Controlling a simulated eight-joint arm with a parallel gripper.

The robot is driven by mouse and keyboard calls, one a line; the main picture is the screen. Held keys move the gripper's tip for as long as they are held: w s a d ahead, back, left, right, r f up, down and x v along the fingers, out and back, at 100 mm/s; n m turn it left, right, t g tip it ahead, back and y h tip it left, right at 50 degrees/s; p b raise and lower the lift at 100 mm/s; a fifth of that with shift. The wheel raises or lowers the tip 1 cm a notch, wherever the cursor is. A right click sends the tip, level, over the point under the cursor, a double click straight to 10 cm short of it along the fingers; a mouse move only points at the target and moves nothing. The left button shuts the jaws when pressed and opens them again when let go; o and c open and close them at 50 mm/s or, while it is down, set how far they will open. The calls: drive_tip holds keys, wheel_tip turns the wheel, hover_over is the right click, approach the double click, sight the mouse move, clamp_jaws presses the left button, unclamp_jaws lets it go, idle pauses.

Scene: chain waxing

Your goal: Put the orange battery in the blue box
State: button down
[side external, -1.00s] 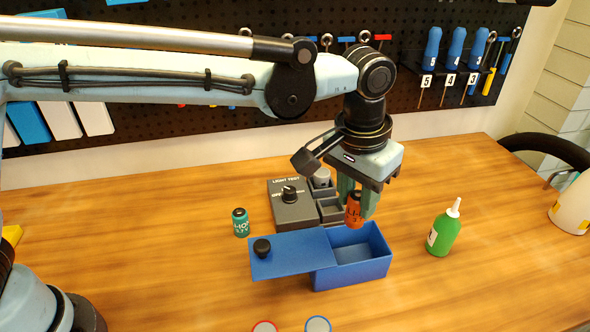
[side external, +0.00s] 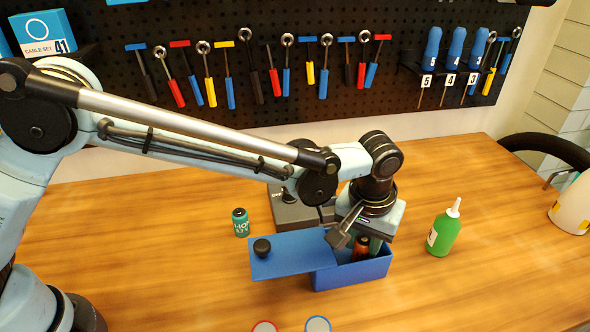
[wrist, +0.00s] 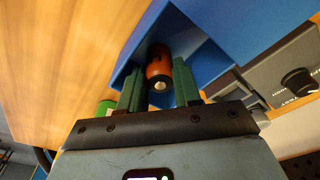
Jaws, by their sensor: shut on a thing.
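The orange battery (side external: 361,246) is held between the fingers of my gripper (side external: 367,245). In the side external view it is at the opening of the blue box (side external: 352,273), its lower part hidden by the box's front wall. In the wrist view the battery (wrist: 159,66) sits between the two green fingers of my gripper (wrist: 159,86), with blue box walls (wrist: 215,45) around it. The box's blue sliding lid (side external: 292,256), with a black knob, is drawn out to the left. Whether the battery touches the box floor cannot be seen.
A teal battery (side external: 240,223) stands upright left of the box. The grey light tester (side external: 290,212) is behind the box, partly hidden by my arm. A green bottle (side external: 443,230) stands to the right.

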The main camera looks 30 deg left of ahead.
drive_tip(key=shift+f, duration=0.15)
drive_tip(key=c, duration=1.1)
unclamp_jaws()
wheel_tip(320, 180, up, 11)
drive_tip(key=s, duration=0.1)
drive_tip(key=a+r+t, duration=0.1)
drive_tip(key=a+r, duration=0.3)
drive_tip(key=a, duration=0.4)
drive_tip(key=s+a+f+t, duration=0.1)
drive_tip(key=s+a, duration=0.3)
drive_tip(key=a, duration=0.3)
drive_tip(key=s+a+f+t, duration=0.2)
drive_tip(key=s+a, duration=0.1)
drive_tip(key=a, duration=0.5)
drive_tip(key=s+a+f+t, duration=0.1)
drive_tip(key=s+a, duration=0.3)
drive_tip(key=a, duration=0.4)
drive_tip(key=shift+s+f+m+t, duration=0.3)
drive_tip(key=shift+t, duration=0.1)
